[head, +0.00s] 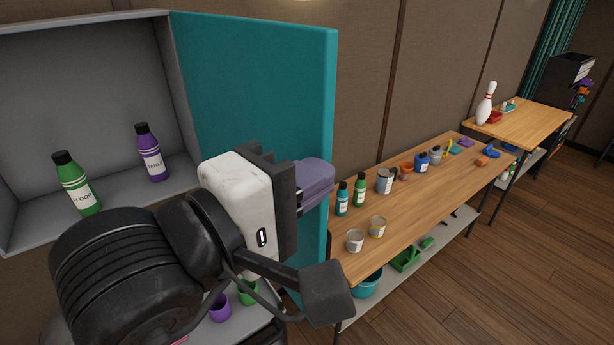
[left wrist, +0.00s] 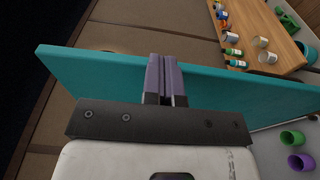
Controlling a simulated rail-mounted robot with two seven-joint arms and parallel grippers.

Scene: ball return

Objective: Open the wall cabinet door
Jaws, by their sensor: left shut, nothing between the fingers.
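The grey wall cabinet (head: 97,216) stands at the left of the head view with its inside showing. Its teal door (head: 255,75) stands wide open, swung out from the cabinet's right side. A green bottle (head: 77,184) and a purple bottle (head: 152,153) stand inside. My left gripper (head: 328,180) is shut and empty in front of the door, near its free edge. In the left wrist view its purple fingers (left wrist: 164,60) lie together across the door (left wrist: 90,75). I cannot tell whether they touch it. My right gripper is not in view.
A long wooden table (head: 420,215) with bottles, cans and small items stands right of the door. A second table (head: 535,120) holds a bowling pin (head: 486,103). A purple cup (head: 219,308) and a green cup (head: 247,292) sit below the cabinet. The floor at right is clear.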

